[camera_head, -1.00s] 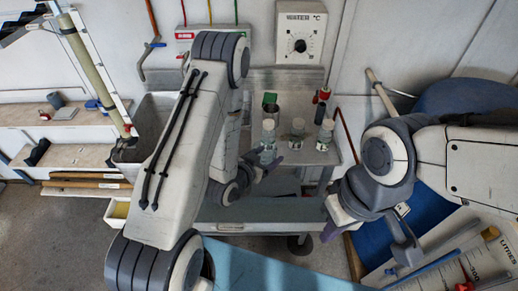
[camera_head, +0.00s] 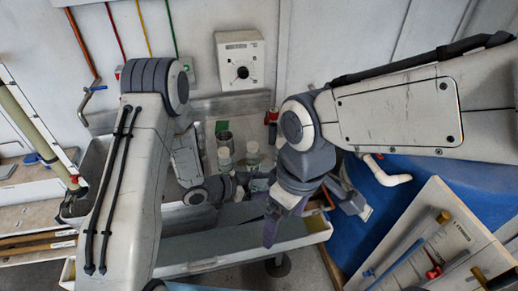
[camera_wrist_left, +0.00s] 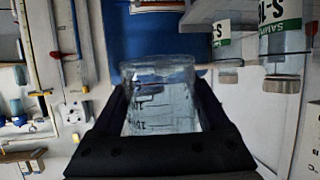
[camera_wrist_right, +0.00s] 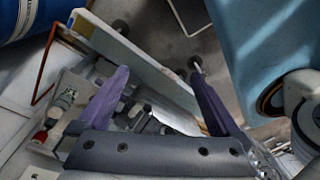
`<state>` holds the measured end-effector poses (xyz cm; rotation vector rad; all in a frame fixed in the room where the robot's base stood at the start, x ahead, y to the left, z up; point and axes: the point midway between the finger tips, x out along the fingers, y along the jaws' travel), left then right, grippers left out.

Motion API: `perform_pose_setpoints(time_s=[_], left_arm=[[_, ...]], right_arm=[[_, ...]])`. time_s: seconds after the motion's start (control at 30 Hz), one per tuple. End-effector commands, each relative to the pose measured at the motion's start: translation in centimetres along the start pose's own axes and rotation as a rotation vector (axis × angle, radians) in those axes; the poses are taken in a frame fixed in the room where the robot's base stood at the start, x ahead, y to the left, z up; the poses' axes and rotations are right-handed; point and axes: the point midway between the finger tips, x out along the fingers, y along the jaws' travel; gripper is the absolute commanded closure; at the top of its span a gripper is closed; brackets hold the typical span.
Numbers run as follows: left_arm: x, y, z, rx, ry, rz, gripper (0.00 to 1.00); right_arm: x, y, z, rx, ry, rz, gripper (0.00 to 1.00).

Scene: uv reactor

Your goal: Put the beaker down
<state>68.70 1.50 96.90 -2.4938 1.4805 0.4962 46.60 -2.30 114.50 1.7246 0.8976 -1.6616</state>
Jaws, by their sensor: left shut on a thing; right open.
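A clear glass beaker (camera_wrist_left: 160,97) with dark markings sits between the black fingers of my left gripper (camera_wrist_left: 160,112) in the left wrist view, gripped along its sides. In the head view the left gripper (camera_head: 243,184) is over the trolley, and the beaker (camera_head: 258,185) shows only in small part there. My right gripper (camera_head: 272,222), with purple fingers, hangs over the trolley's front, right of the left gripper. In the right wrist view it (camera_wrist_right: 160,92) is open and empty, with the trolley's edge beyond its fingers.
A board with rods (camera_head: 430,245) is at lower right.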

Motion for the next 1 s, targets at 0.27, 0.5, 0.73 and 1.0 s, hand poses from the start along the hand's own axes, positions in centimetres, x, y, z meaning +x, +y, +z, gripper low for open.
perform_pose_setpoints(time_s=[0.27, 0.5, 0.73, 1.0], left_arm=[[0.0, 0.0, 0.0, -0.001, 0.001, -0.001, 0.80], [0.0, 0.0, 0.0, -0.001, 0.001, -0.002, 0.80], [0.0, 0.0, 0.0, -0.001, 0.001, -0.002, 0.80], [0.0, 0.0, 0.0, -0.001, 0.001, -0.002, 0.80]], right_arm=[[-1.4, 5.8, -9.8, -0.569, -0.036, 0.011, 0.00], [-0.9, 10.5, -15.6, -0.990, -0.067, 0.007, 0.00], [-0.4, 12.7, -17.7, -1.182, -0.081, 0.004, 0.00], [2.4, 12.9, -17.6, -1.205, -0.085, -0.001, 0.00]])
